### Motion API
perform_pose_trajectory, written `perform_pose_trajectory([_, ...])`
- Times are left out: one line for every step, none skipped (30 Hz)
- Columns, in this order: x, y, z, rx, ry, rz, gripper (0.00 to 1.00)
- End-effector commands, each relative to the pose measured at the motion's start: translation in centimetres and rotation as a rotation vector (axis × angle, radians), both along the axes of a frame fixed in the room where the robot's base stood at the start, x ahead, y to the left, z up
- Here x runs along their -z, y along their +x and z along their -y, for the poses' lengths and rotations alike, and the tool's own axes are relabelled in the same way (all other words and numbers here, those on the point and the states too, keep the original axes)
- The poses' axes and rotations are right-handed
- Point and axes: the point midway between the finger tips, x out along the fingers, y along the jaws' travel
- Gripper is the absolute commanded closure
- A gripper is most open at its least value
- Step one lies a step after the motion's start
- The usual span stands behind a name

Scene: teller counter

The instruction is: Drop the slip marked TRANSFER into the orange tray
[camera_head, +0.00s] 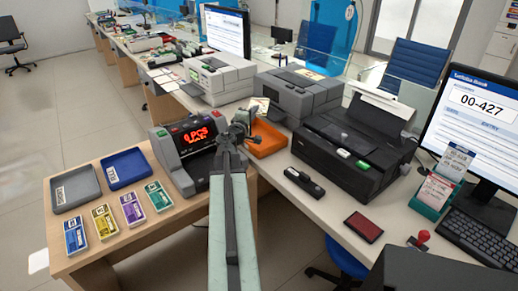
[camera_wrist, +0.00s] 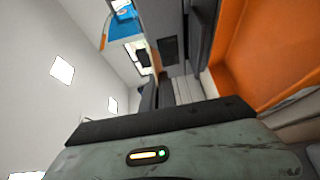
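The orange tray (camera_head: 268,142) lies on the counter just right of my gripper (camera_head: 241,122) in the head view. Its orange wall also fills the upper right of the wrist view (camera_wrist: 270,50). My gripper is at the tray's left edge; its fingertips are too small and dark to show whether they are open or shut. A small pale paper (camera_head: 259,106) shows just behind my gripper; I cannot tell whether it is held or rests beyond it. A green holder (camera_head: 428,205) at right has a front slip (camera_head: 437,189) and a rear slip (camera_head: 456,160). I cannot read TRANSFER on any paper.
A counting machine (camera_head: 176,165) stands left of my gripper, a black printer (camera_head: 350,150) to the right. Grey (camera_head: 77,188) and blue (camera_head: 126,169) trays and several banknote bundles (camera_head: 132,208) lie on the left table. A stapler (camera_head: 304,182) and red pad (camera_head: 363,227) lie at front.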

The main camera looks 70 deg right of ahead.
Motion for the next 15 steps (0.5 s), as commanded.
perform_pose_trajectory([-0.1,0.0,0.0,0.000,0.000,0.000,1.00])
perform_pose_trajectory([-0.1,0.0,0.0,0.000,0.000,0.000,1.00])
perform_pose_trajectory([0.1,0.0,0.0,0.001,0.000,0.000,1.00])
perform_pose_trajectory([0.3,0.0,0.0,0.001,0.000,0.000,1.00])
perform_pose_trajectory([0.5,0.0,0.0,0.002,0.000,0.000,1.00])
perform_pose_trajectory([0.9,0.0,0.0,0.002,0.000,0.000,1.00])
perform_pose_trajectory([1.3,0.0,0.0,0.002,0.000,0.000,1.00])
perform_pose_trajectory([1.6,-0.1,0.0,0.002,0.000,0.000,1.00])
perform_pose_trajectory([2.2,-0.1,0.0,0.003,0.000,0.000,1.00])
perform_pose_trajectory([2.6,-0.1,0.0,0.003,0.000,0.000,1.00])
perform_pose_trajectory([3.1,-0.1,0.0,0.003,0.000,0.000,1.00])
perform_pose_trajectory([3.7,-0.1,0.0,0.003,0.000,0.000,1.00])
perform_pose_trajectory([4.2,-0.1,0.0,0.004,0.000,0.000,1.00])
perform_pose_trajectory([4.6,-0.1,0.0,0.004,0.000,0.000,1.00])
perform_pose_trajectory([5.1,-0.1,0.0,0.004,0.000,0.000,1.00])
